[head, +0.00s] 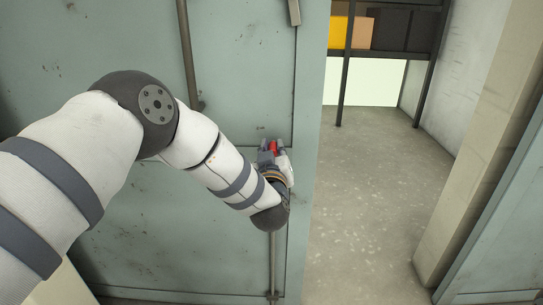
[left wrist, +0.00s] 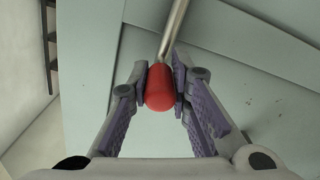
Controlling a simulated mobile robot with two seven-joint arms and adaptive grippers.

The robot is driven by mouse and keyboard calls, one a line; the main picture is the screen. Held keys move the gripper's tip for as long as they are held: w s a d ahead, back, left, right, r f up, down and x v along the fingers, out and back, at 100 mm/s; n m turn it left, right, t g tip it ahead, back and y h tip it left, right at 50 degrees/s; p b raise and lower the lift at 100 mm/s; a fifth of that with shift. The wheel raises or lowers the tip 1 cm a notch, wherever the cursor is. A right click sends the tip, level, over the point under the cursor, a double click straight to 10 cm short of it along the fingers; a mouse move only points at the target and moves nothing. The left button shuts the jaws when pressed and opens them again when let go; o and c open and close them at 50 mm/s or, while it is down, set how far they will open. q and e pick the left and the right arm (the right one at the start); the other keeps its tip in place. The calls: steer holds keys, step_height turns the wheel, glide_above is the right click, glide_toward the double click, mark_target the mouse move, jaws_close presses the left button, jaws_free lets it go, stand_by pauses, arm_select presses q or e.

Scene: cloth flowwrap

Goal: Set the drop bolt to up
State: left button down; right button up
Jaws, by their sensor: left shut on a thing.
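The drop bolt (head: 273,262) is a thin vertical metal rod near the right edge of the grey-green door (head: 130,195). Its red grip (left wrist: 160,88) sits between the two purple-padded fingers of my left gripper (left wrist: 161,80) in the left wrist view, with the metal rod (left wrist: 174,28) running on from it. My left gripper (head: 272,150) is shut on the red grip at the door's right side in the head view. My wrist hides part of the bolt there. The rod's lower end is near the bottom of the door. My right gripper is not in view.
Right of the door edge is an open gap with bare concrete floor (head: 365,200). A dark shelf rack (head: 390,50) with yellow and tan boxes stands behind. A wall post (head: 480,150) and another grey-green panel (head: 500,240) stand at the right.

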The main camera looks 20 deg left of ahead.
arm_select(q)
steer(key=shift+w+r, duration=0.1)
steer(key=shift+r, duration=0.3)
steer(key=c, duration=1.5)
jaws_free()
steer(key=shift+o, duration=0.2)
steer(key=shift+f, duration=0.1)
steer(key=v, duration=1.2)
steer(key=shift+f, duration=0.15)
